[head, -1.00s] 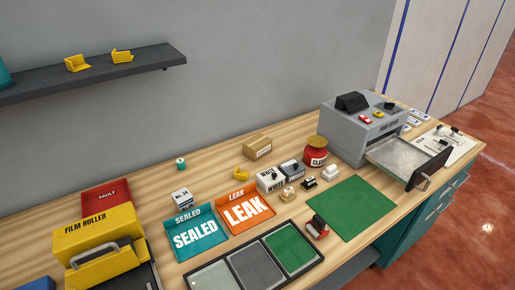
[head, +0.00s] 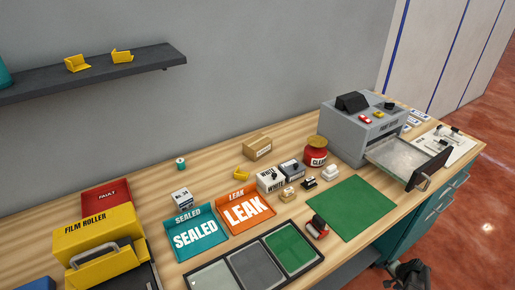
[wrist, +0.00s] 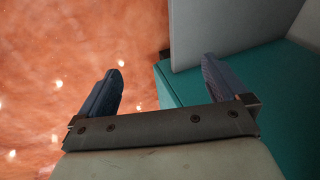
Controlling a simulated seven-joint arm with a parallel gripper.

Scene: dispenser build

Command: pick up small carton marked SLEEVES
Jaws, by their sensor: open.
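A small brown carton (head: 257,147) sits on the wooden bench near the wall, behind the white boxes; it has a pale label too small to read, so I cannot confirm that it says SLEEVES. My gripper (wrist: 164,82) is open and empty in the wrist view, its two dark fingers wide apart over the reddish floor and a teal cabinet surface. The carton does not show in the wrist view. In the head view a dark part of my arm (head: 411,273) shows at the lower right, below the bench front and far from the carton.
A red jar (head: 316,152), a small yellow piece (head: 242,174) and white boxes (head: 271,181) stand near the carton. A grey machine (head: 360,130) with its drawer pulled out (head: 402,155) stands at the right. The green mat (head: 352,208) is bare. A shelf (head: 100,75) hangs at upper left.

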